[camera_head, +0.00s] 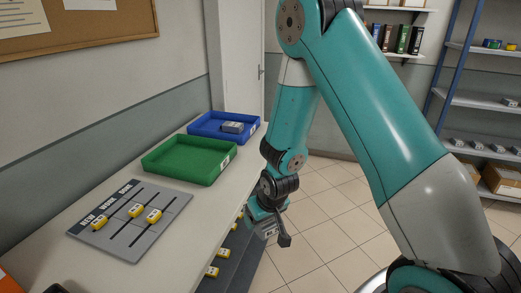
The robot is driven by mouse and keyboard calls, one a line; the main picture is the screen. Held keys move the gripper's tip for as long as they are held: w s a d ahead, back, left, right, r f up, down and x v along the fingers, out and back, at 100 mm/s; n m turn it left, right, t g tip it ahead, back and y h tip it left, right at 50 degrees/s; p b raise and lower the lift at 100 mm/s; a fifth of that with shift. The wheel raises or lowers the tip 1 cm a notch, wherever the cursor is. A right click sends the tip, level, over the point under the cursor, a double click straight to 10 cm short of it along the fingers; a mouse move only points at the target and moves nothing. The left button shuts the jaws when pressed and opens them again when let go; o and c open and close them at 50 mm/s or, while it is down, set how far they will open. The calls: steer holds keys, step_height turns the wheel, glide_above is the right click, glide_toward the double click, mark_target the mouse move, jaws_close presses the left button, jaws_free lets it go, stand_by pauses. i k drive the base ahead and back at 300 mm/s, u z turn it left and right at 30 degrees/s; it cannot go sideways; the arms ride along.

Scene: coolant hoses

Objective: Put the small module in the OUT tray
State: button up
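A small grey module (232,127) lies inside the blue tray (197,129) at the far end of the bench. A green tray (160,161) stands nearer and looks empty. Each tray has a white label on its right end, too small to read, so I cannot tell which is the OUT tray. My gripper (284,240) hangs beside the bench's right edge, apart from both trays and lower than them. Its fingers are seen from the side, and I cannot tell whether they are open or hold anything.
A grey board (150,239) marked NEW, WORK and DONE lies on the bench (198,226), with yellow sliders in its slots. Several yellow items (212,271) show on a dark surface below the bench edge. Shelves (480,101) stand at the right. Tiled floor lies open behind my arm.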

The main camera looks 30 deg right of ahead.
mark_target(181, 167)
steer(key=z, duration=1.3)
steer(key=i, duration=1.65)
steer(key=u, duration=2.55)
